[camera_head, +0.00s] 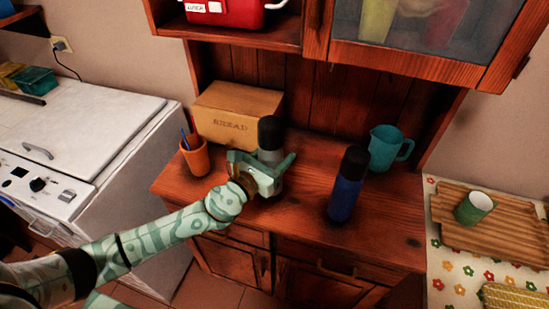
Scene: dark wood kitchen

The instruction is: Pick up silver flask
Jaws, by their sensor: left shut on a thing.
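The silver flask (271,155) has a black cap and stands upright on the wooden cabinet top, in front of the bread box. My left gripper (279,170) is shut on the flask around its body, with its fingers on both sides. The gripper hides part of the flask's body. The flask's base shows just below the fingers; I cannot tell whether it touches the wood. My right gripper is not in view.
A blue flask with a black cap (346,190) stands to the right. A teal pitcher (384,150) is behind it. A bread box (235,117) and an orange cup with pens (196,158) are to the left. The upper cabinet (420,55) overhangs the back.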

